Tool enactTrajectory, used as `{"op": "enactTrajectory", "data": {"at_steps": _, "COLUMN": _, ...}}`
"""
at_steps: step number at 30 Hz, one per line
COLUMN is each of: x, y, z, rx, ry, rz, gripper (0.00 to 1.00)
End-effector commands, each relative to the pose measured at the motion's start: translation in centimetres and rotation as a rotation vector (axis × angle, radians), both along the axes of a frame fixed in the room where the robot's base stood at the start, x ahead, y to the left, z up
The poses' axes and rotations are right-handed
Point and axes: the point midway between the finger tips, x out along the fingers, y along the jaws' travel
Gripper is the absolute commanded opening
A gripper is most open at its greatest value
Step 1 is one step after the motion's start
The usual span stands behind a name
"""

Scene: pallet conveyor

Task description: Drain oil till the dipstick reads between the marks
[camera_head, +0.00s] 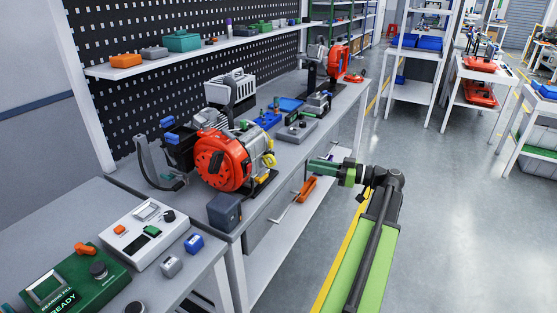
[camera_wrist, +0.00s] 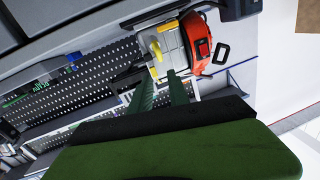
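The engine (camera_head: 222,160), with a round orange-red cover, stands on the bench in the head view. It also shows in the wrist view (camera_wrist: 200,38), with its red cover to the right. Small yellow parts (camera_head: 268,158) are on its right side; they show in the wrist view (camera_wrist: 155,50) too. I cannot tell which is the dipstick or drain plug, and no marks or oil level can be read. My gripper (camera_head: 310,169) is right of the engine, apart from it. In the wrist view its green fingers (camera_wrist: 162,80) are spread toward the engine, with nothing visible between them.
A dark grey box (camera_head: 224,212) sits at the bench's near corner. Another red-covered engine (camera_head: 338,60) stands farther back. A green control box (camera_head: 80,283) is at front left.

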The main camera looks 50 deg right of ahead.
Motion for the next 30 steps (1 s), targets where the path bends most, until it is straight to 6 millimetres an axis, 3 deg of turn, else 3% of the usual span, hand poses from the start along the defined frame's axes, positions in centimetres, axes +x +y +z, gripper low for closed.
{"op": "enactTrajectory", "data": {"at_steps": 9, "x": 7.4, "y": 3.3, "z": 0.0, "rx": 0.001, "ry": 0.001, "rz": 0.003, "gripper": 0.22}}
{"op": "enactTrajectory", "data": {"at_steps": 15, "x": 10.8, "y": 4.7, "z": 0.0, "rx": 0.001, "ry": 0.001, "rz": 0.001, "gripper": 0.22}}
{"op": "enactTrajectory", "data": {"at_steps": 20, "x": 11.9, "y": 5.1, "z": 0.0, "rx": 0.001, "ry": 0.002, "rz": -0.001, "gripper": 0.22}}
{"op": "enactTrajectory", "data": {"at_steps": 28, "x": 12.0, "y": 5.1, "z": 0.0, "rx": 0.001, "ry": 0.002, "rz": -0.002, "gripper": 0.22}}
{"op": "enactTrajectory", "data": {"at_steps": 30, "x": 12.0, "y": 5.1, "z": 0.0, "rx": 0.001, "ry": 0.002, "rz": -0.003, "gripper": 0.12}}
